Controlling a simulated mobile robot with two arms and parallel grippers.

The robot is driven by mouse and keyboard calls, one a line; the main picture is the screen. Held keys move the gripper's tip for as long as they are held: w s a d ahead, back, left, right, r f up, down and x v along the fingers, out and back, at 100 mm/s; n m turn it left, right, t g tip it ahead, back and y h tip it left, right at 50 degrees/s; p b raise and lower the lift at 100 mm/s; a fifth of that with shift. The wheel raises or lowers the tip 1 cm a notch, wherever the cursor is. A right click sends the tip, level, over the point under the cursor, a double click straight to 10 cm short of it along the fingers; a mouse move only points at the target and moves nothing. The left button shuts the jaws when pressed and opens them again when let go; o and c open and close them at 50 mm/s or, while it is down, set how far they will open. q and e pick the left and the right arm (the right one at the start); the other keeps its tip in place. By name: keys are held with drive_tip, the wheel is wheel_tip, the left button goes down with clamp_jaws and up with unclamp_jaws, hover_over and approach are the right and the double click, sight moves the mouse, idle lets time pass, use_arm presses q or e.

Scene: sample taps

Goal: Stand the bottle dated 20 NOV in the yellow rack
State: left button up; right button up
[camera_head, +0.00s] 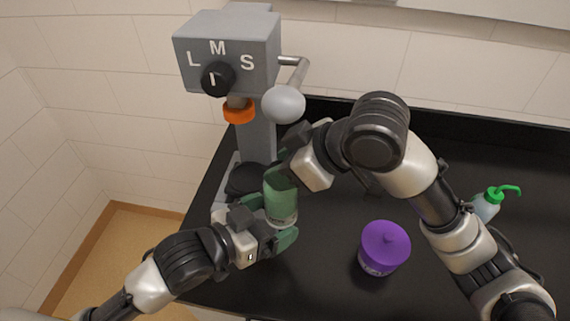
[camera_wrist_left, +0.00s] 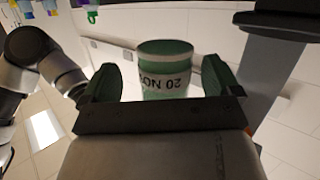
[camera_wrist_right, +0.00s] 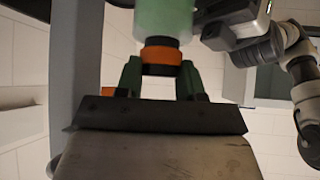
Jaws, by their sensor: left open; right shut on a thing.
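The green bottle (camera_head: 280,193) is off the counter, between my two grippers in front of the tap stand. Its pale label reads 20 NOV, upside down, in the left wrist view (camera_wrist_left: 165,82). My right gripper (camera_head: 286,168) is shut on the bottle's upper end; the right wrist view shows the orange cap (camera_wrist_right: 160,55) between its fingers. My left gripper (camera_head: 272,220) is open, with its green fingers on either side of the bottle's lower part. I cannot tell whether they touch it. I cannot make out the yellow rack in any view.
The grey tap stand (camera_head: 235,50) with knob, orange outlet (camera_head: 238,110) and ball-ended lever (camera_head: 284,103) rises just behind the grippers. A purple lidded jar (camera_head: 384,246) and a green-topped wash bottle (camera_head: 487,205) stand on the black counter (camera_head: 330,275). The counter's front middle is bare.

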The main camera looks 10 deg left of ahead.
use_arm(q)
drive_tip(key=s+a+f+m+g+h, duration=0.15)
drive_tip(key=s+f+g, duration=0.25)
drive_tip(key=s+f, duration=0.45)
drive_tip(key=s+a+f+g, duration=0.3)
drive_tip(key=s+f+g, duration=0.15)
drive_tip(key=s, duration=0.75)
drive_tip(key=w+a+f+n+t+y, duration=0.1)
drive_tip(key=a+f+n+y, duration=0.4)
drive_tip(key=f, duration=0.9)
drive_tip(key=a+f+n+y, duration=0.1)
drive_tip(key=a+f+y, duration=0.2)
drive_tip(key=a+f, duration=0.75)
drive_tip(key=s+d+f+g+y, duration=0.1)
drive_tip(key=s+d+f+y, duration=0.1)
drive_tip(key=s+f, duration=0.3)
drive_tip(key=s+d+f+g+y, duration=0.1)
drive_tip(key=s+f, duration=0.5)
drive_tip(key=f, duration=0.7)
drive_tip(key=shift+s+d+n+y, duration=0.3)
drive_tip(key=shift+d+n+y, duration=0.05)
drive_tip(key=shift+d, duration=0.25)
drive_tip(key=shift+f+g, duration=0.1)
drive_tip(key=shift+g, duration=0.15)
drive_tip(key=shift+c, duration=0.4)
